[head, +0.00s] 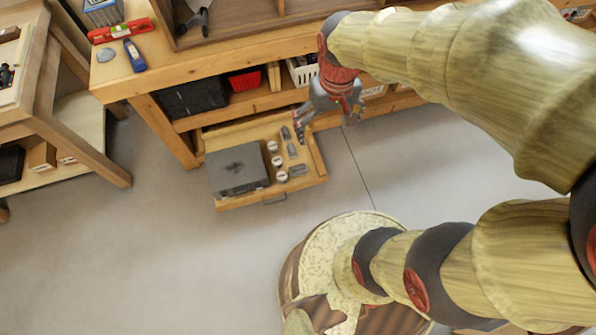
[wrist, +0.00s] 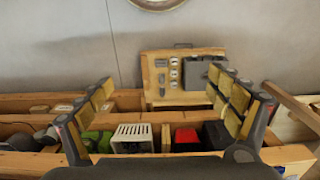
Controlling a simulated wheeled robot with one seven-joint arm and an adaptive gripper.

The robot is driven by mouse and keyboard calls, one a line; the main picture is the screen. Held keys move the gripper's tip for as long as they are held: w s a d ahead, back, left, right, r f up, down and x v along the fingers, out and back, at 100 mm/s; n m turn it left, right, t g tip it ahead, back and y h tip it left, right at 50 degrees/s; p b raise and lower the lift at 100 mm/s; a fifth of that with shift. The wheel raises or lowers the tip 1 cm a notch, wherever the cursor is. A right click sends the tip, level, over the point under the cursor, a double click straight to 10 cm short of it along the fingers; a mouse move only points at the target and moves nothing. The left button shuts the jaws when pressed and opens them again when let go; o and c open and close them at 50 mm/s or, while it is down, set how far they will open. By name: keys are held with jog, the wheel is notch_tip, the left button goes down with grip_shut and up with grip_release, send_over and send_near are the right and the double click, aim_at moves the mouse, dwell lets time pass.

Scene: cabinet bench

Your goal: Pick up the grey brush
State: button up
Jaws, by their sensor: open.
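My gripper (head: 328,118) is open and empty, in the air over the bench front, near the right side of a pulled-out wooden drawer (head: 318,160). Its spread fingers also frame the wrist view (wrist: 160,108). In the drawer lie several small grey pieces, such as one in the middle (head: 291,151) and one near the front (head: 298,170). They also show in the wrist view (wrist: 162,76). They are too small for me to tell which, if any, is the grey brush. No gripper finger visibly touches them.
A large grey box (head: 238,168) fills the drawer's left part, beside several white round pieces (head: 277,160). A red bin (head: 245,80) and a white basket (head: 303,72) stand on the shelf above. A blue tool (head: 135,56) and a grey lump (head: 105,55) lie on the bench top.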

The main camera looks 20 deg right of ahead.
jog(key=w+f+g, duration=0.1)
jog(key=w+f, duration=0.3)
jog(key=f, duration=0.3)
jog(key=w+f+g, duration=0.2)
jog(key=w+f, duration=0.2)
jog(key=f, duration=0.3)
jog(key=t+b, duration=0.2)
send_over(298, 167)
jog(key=s, duration=0.1)
notch_tip(298, 167, down, 52)
jog(key=shift+f, duration=0.25)
jog(key=shift+w+f+t, duration=0.2)
jog(key=shift+t, duration=0.1)
jog(key=f+b, duration=0.1)
jog(key=f, duration=0.1)
jog(key=f+b, duration=0.1)
jog(key=f, duration=0.2)
jog(key=f+b, duration=0.2)
jog(key=shift+w+f, duration=0.2)
jog(key=shift+w, duration=0.15)
jog(key=shift+c, duration=0.4)
